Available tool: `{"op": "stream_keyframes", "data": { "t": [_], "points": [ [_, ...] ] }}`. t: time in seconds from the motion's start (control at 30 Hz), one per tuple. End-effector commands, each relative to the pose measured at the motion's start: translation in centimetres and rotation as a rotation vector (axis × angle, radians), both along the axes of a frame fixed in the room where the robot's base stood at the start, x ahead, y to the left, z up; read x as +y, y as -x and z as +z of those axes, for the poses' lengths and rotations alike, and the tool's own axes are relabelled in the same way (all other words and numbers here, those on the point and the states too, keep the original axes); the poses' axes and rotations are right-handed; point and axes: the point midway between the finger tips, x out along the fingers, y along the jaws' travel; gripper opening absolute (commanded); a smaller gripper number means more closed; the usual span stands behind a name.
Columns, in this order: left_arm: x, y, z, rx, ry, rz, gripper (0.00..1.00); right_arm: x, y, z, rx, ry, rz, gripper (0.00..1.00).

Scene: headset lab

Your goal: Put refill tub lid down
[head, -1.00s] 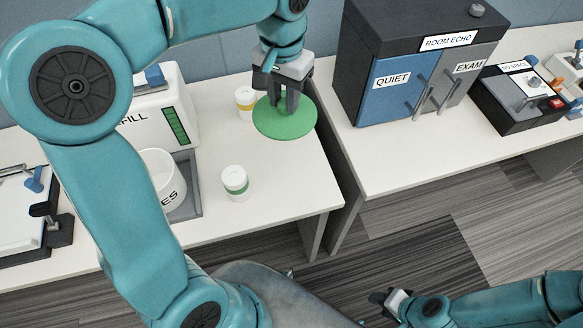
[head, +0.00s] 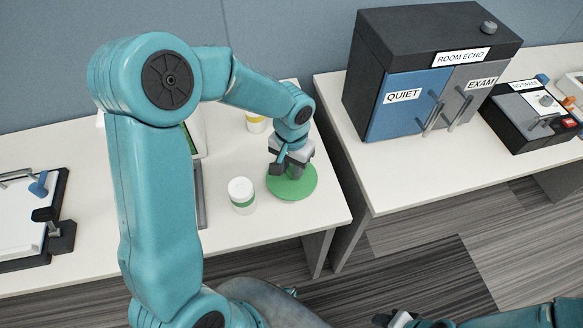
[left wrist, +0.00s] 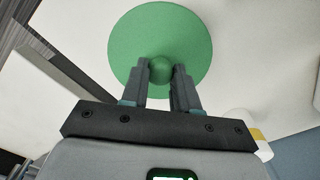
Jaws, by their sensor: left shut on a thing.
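The refill tub lid is a flat green disc (head: 298,188) with a small round knob, low over or on the white table near its right edge. I cannot tell whether it touches the top. My left gripper (head: 286,169) is above it, shut on the knob. In the left wrist view the two fingers (left wrist: 160,75) sit on either side of the green knob, with the lid (left wrist: 160,30) beyond them. My right gripper (head: 392,318) is at the bottom edge, away from the table; its jaws are unclear.
A white tub with a green band (head: 241,196) stands just left of the lid. A yellow-banded tub (head: 256,122) stands behind it. A clipboard (head: 28,215) lies at far left. A gap separates this table from the one with the QUIET/EXAM cabinet (head: 400,105). My left arm hides the refill box's middle.

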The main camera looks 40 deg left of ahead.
Motion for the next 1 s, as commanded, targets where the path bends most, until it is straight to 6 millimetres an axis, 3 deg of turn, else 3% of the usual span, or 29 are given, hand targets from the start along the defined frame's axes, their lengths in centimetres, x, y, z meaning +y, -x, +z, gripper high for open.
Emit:
{"op": "stream_keyframes", "data": {
  "t": [0.1,0.47,0.5,0.57,0.87,1.0],
  "points": [
    [0.0,0.0,-1.1,0.0,0.0,0.001,0.0,0.0,0.0,0.0,0.0,0.0,0.0,0.43],
    [0.0,0.0,-1.5,-0.001,0.0,0.001,0.0,0.0,0.0,-0.5,0.0,0.0,0.0,0.43],
    [0.0,0.0,-1.4,-0.001,0.0,0.001,0.36,0.0,0.0,-0.4,0.0,0.0,0.0,0.43],
    [0.0,0.0,-1.4,-0.001,0.0,0.001,0.55,0.0,0.0,-0.4,0.0,0.0,0.0,0.43],
    [0.0,0.0,-1.2,-0.001,0.0,0.001,0.55,0.0,0.0,-0.2,0.0,0.0,0.0,0.43],
    [0.0,-0.1,0.1,-0.005,-0.001,0.001,0.55,0.0,0.0,0.1,0.0,0.0,0.0,0.43]
  ]
}}
